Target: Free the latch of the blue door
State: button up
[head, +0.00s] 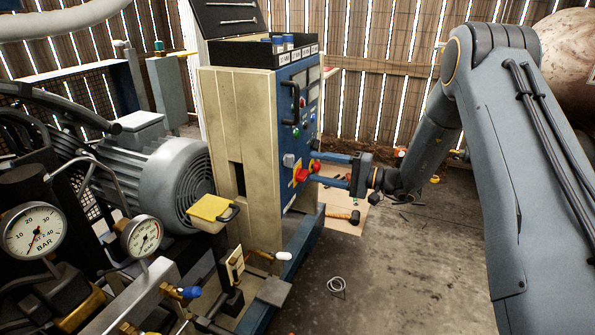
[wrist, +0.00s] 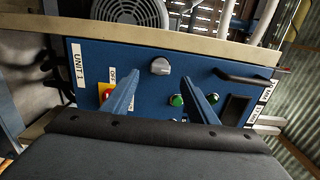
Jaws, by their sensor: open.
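The blue door (head: 297,125) is the front of a beige cabinet and looks closed. It also fills the middle of the wrist view (wrist: 215,70). A grey round knob (wrist: 160,66), seemingly the latch, sits on it; it shows in the head view too (head: 289,160). A black handle (head: 290,102) is higher on the door. My gripper (head: 314,167) is open and empty, pointing at the door's lower part. In the wrist view my gripper (wrist: 160,80) has a finger either side of the knob's line, with the knob beyond the tips. Contact cannot be told.
A red switch on a yellow plate (wrist: 105,92) is close by the left finger, partly hidden. Green buttons (wrist: 177,99) are near the right finger. Gauges (head: 33,230) and pipes crowd the left. A hammer (head: 343,215) lies on the floor. Open floor lies in front.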

aim_at(289, 160)
jog(key=x, duration=0.7)
jog(key=shift+w+a, duration=0.3)
jog(key=shift+w, duration=0.05)
jog(key=c, duration=1.1)
jog(key=shift+o, duration=0.2)
